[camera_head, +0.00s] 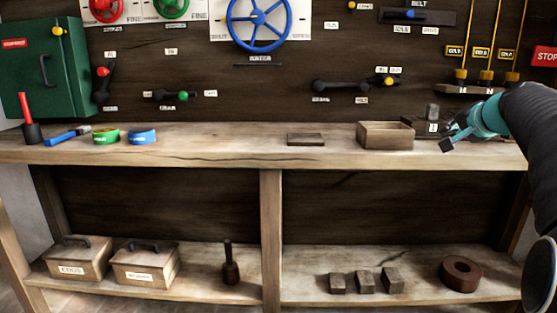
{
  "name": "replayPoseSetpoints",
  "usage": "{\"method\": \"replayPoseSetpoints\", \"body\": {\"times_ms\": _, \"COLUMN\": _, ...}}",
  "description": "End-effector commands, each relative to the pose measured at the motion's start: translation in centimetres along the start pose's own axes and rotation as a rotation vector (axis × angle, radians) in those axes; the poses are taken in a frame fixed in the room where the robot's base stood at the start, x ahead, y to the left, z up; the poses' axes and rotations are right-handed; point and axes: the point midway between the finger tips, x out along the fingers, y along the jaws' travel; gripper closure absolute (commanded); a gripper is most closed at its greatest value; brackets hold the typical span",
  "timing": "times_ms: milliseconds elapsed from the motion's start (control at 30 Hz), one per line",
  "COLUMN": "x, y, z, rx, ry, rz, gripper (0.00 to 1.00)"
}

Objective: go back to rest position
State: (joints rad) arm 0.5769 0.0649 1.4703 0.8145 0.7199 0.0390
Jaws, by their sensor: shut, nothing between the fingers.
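My arm (525,110) reaches in from the right edge with a black sleeve and a teal end. My gripper (449,142) is shut and empty. It hangs over the right end of the wooden bench (230,153), in front of a dark block with a small label (433,127). Whether the fingertips touch that block or the bench top cannot be told. An open wooden box (386,138) stands just left of the gripper.
The bench also bears a flat dark tray (306,140), blue (142,137) and green (106,137) rings, and a red-handled tool (28,118). Behind, the panel has a blue wheel (258,31), levers (341,86) and a green cabinet (48,70). The lower shelf (300,286) holds boxes and blocks.

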Motion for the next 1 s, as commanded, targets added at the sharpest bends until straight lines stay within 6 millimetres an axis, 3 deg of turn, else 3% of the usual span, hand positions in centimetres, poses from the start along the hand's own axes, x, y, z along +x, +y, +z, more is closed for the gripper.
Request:
{"method": "replayPoseSetpoints", "body": {"times_ms": 133, "x": -0.6, "y": 3.5, "z": 6.0, "rx": -0.089, "ry": -0.111, "rz": 0.115, "gripper": 1.0}}
{"method": "replayPoseSetpoints", "body": {"times_ms": 267, "x": -2.7, "y": 6.8, "z": 13.5, "rx": -0.214, "ry": -0.242, "rz": 0.227, "gripper": 1.0}}
{"method": "replayPoseSetpoints", "body": {"times_ms": 400, "x": -6.3, "y": 10.1, "z": 21.3, "rx": -0.367, "ry": -0.378, "rz": 0.324, "gripper": 1.0}}
{"method": "replayPoseSetpoints", "body": {"times_ms": 600, "x": -12.5, "y": 14.8, "z": 31.0, "rx": -0.603, "ry": -0.537, "rz": 0.415, "gripper": 1.0}}
{"method": "replayPoseSetpoints", "body": {"times_ms": 800, "x": -17.9, "y": 18.4, "z": 37.6, "rx": -0.812, "ry": -0.619, "rz": 0.429, "gripper": 1.0}}
{"method": "replayPoseSetpoints", "body": {"times_ms": 900, "x": -19.5, "y": 18.8, "z": 39.5, "rx": -0.878, "ry": -0.622, "rz": 0.395, "gripper": 1.0}}
{"method": "replayPoseSetpoints", "body": {"times_ms": 1000, "x": -20.6, "y": 17.7, "z": 40.3, "rx": -0.917, "ry": -0.605, "rz": 0.344, "gripper": 1.0}}
